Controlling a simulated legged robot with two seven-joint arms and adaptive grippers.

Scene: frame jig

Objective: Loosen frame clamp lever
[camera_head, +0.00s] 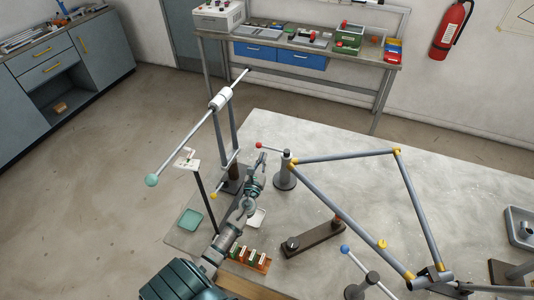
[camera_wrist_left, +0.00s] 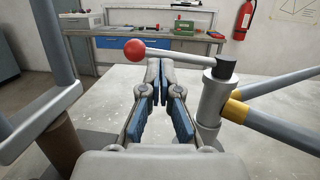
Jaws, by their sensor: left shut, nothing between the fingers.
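The clamp lever with a red ball knob (camera_head: 257,145) sticks out to the left from the top of a grey clamp post (camera_head: 285,176), which stands at the left corner of the grey bicycle frame (camera_head: 330,211). In the left wrist view the red knob (camera_wrist_left: 134,49) and its rod lie beyond my fingertips, running right to a black cap (camera_wrist_left: 226,67) on the post. My left gripper (camera_head: 262,158) is shut and empty, just below the lever in the head view. In the wrist view its blue-padded fingers (camera_wrist_left: 160,82) point toward the rod; contact cannot be told. My right gripper is not in view.
A second lever with a blue knob (camera_head: 345,249) is at the front. A stand with a long rod and teal ball (camera_head: 152,180) rises left of my arm. A block rack (camera_head: 249,259) and dark bar (camera_head: 314,239) lie on the table (camera_head: 470,180); its back right is clear.

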